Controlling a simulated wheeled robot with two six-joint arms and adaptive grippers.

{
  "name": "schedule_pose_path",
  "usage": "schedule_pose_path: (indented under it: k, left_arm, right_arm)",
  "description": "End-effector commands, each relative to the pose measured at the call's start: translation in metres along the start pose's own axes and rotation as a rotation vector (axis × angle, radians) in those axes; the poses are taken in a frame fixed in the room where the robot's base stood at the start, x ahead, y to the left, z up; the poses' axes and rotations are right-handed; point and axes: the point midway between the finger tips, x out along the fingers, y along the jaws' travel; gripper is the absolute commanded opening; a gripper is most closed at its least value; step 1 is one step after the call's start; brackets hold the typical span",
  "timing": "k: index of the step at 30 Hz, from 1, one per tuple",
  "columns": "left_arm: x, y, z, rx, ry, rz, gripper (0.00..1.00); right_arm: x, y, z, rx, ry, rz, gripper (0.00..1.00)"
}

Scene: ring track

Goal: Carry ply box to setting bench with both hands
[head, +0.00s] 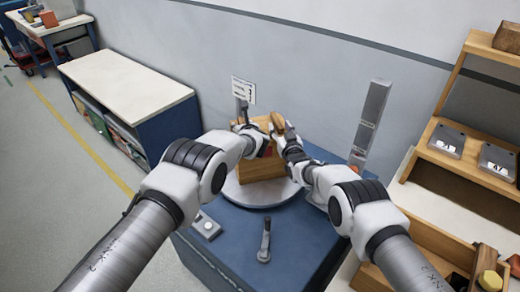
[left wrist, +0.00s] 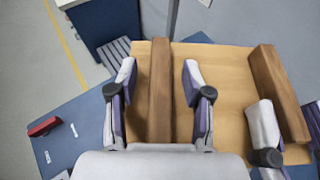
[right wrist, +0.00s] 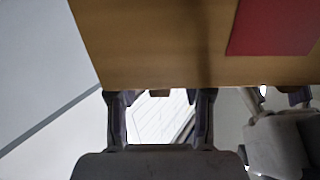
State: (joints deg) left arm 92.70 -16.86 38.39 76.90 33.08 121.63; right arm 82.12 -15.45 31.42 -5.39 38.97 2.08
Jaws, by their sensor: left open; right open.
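The ply box (head: 262,172) stands on a pale round turntable (head: 268,195) on a blue cabinet. In the left wrist view the light wood box top (left wrist: 221,85) carries two darker raised wooden bars. My left gripper (left wrist: 160,80) is open, its fingers on either side of the left bar (left wrist: 160,55); I cannot tell if they touch it. My right gripper (head: 283,138) is at the box's right side in the head view. In the right wrist view its fingers (right wrist: 160,105) are apart at the edge of the box, whose face (right wrist: 150,40) bears a red patch.
A white-topped bench (head: 125,85) stands to the left, with a smaller table (head: 45,25) farther back. A wooden rack (head: 450,150) stands at right. A grey post (head: 372,115) rises behind the cabinet. A lever (head: 265,240) stands at the cabinet front. Floor is clear at left.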

Motion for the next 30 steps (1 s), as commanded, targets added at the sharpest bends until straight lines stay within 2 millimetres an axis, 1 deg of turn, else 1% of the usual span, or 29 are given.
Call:
schedule_pose_path:
  k: [4,5,6,8,9,17,21,26,30]
  left_arm:
    - [0.0,0.0,0.0,0.0,0.0,0.0,0.5]
    - [0.0,0.0,0.0,0.0,0.0,0.0,0.43]
    - [0.0,0.0,0.0,0.0,0.0,0.0,0.29]
    - [0.0,0.0,0.0,0.0,0.001,0.0,0.07]
    - [0.0,0.0,0.0,0.0,0.001,0.0,0.0]
    - [0.0,0.0,0.0,0.0,0.001,0.0,0.0]
    - [-0.002,0.0,0.004,0.0,-0.002,0.0,0.0]
    - [-0.008,0.0,0.019,0.0,-0.002,0.0,0.0]
    - [-0.015,0.0,0.037,0.0,-0.002,0.0,0.0]
  right_arm:
    - [0.0,0.0,0.0,0.0,0.0,0.0,0.5]
    - [0.0,0.0,0.0,0.0,0.0,0.0,0.43]
    - [0.0,0.0,0.0,0.0,0.0,0.0,0.29]
    - [0.0,0.0,0.0,0.0,0.0,0.0,0.07]
    - [0.0,0.0,0.0,0.0,0.0,0.0,0.0]
    - [0.0,0.0,0.0,0.0,0.001,0.001,0.0]
    - [0.0,0.001,-0.005,0.0,0.004,0.001,0.0]
    - [0.0,0.001,-0.022,0.0,0.005,0.001,0.0]
    - [0.0,0.001,-0.041,0.0,0.005,0.001,0.0]
